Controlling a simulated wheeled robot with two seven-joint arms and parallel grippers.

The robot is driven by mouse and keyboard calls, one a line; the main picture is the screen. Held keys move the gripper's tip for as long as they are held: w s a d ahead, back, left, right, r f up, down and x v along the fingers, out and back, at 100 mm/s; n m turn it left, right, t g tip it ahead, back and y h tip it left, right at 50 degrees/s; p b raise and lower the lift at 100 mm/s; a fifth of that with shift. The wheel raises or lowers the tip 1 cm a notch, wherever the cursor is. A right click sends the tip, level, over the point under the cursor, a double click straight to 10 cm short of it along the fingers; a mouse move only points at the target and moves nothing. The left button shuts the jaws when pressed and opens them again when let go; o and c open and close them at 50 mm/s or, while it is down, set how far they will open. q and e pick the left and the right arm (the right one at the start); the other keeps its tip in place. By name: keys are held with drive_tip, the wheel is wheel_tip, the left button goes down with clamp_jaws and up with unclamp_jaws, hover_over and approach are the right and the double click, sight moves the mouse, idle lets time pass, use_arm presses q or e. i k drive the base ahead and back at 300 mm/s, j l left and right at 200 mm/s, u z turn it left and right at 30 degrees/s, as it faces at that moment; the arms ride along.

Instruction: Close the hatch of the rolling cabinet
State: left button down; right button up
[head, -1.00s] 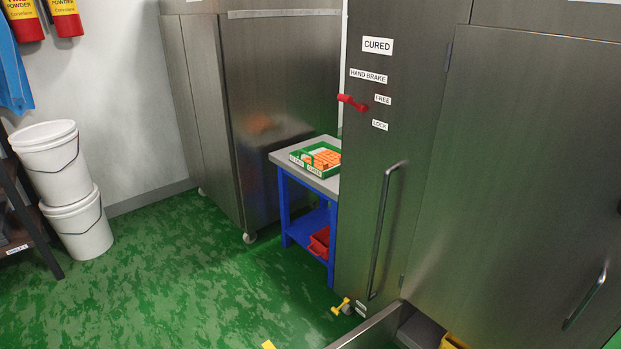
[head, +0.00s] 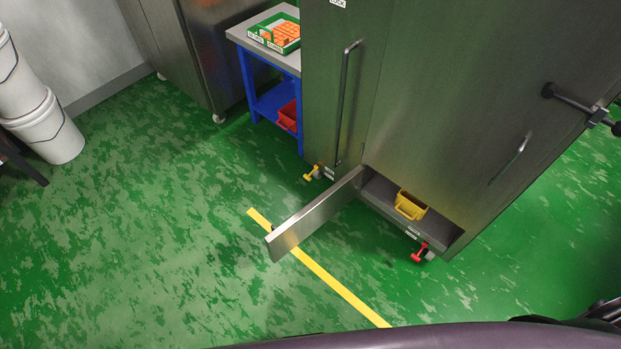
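The rolling cabinet (head: 440,110) is a tall steel body on castors, right of centre in the head view. Its hatch (head: 315,213) is a low, long steel flap at the foot of the cabinet. The hatch stands open, swung out from the left end of a low compartment (head: 378,196) over the green floor. A yellow bin (head: 411,205) sits inside that compartment. Neither gripper can be made out. Dark parts of my own body show along the bottom edge and in the lower right corner.
A yellow pedal (head: 312,173) and a red pedal (head: 419,252) stick out at the cabinet's foot. A yellow floor line (head: 335,283) runs past the hatch. A blue-legged table (head: 250,80) stands behind left. White buckets (head: 45,125) stand far left. Open floor lies left of the hatch.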

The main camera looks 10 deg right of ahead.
sight(282, 239)
drive_tip(key=z, duration=0.4)
drive_tip(key=j+z, duration=0.15)
drive_tip(key=z, duration=0.2)
drive_tip(key=i+j+z, duration=0.1)
drive_tip(key=z, duration=0.3)
drive_tip(key=j+z, duration=0.15)
drive_tip(key=z, duration=0.25)
drive_tip(key=j+z, duration=0.2)
drive_tip(key=j, duration=0.25)
drive_tip(key=k+j+z, duration=0.1)
drive_tip(key=j+z, duration=0.15)
drive_tip(key=j, duration=0.25)
drive_tip(key=k+j+z, duration=0.2)
drive_tip(key=j, duration=0.25)
drive_tip(key=j+z, duration=0.2)
drive_tip(key=j, duration=0.25)
drive_tip(key=k+j+z, duration=0.25)
drive_tip(key=j, duration=0.15)
drive_tip(key=i+j, duration=0.05)
drive_tip(key=i, duration=0.05)
